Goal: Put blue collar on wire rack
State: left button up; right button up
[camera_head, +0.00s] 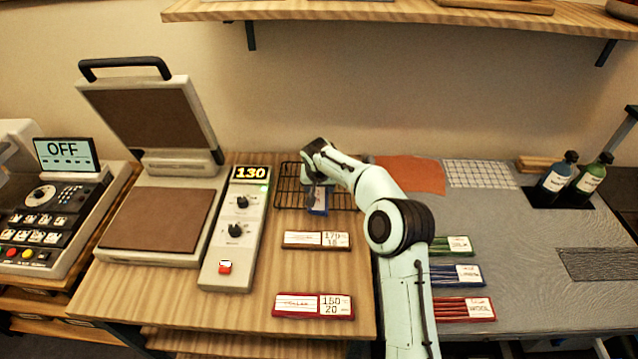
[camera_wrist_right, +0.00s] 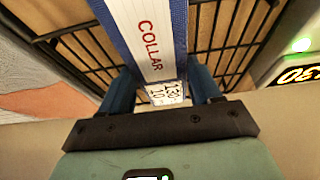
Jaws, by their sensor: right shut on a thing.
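The blue collar (camera_head: 318,200) is a narrow blue strip with a white label reading COLLAR. In the head view it is mostly hidden beneath my right gripper (camera_head: 317,182). In the right wrist view the collar (camera_wrist_right: 148,40) lies between the two blue fingers of the right gripper (camera_wrist_right: 165,92), which is shut on it. The black wire rack (camera_head: 290,190) lies on the wooden table, and its bars (camera_wrist_right: 225,35) show behind the collar. The collar is over the rack; I cannot tell whether it touches the bars. My left gripper is out of view.
A heat press (camera_head: 155,215) stands open at left, beside a control box (camera_head: 235,230) reading 130. An orange cloth (camera_head: 410,173) lies right of my arm.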

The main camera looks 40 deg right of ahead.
jog(key=shift+f, duration=0.65)
dwell(0.3)
jog(key=o, duration=1.2)
jog(key=b+v, duration=0.1)
jog(key=v, duration=1.2)
jog(key=shift+w+r, duration=0.1)
jog(key=shift+r, duration=0.1)
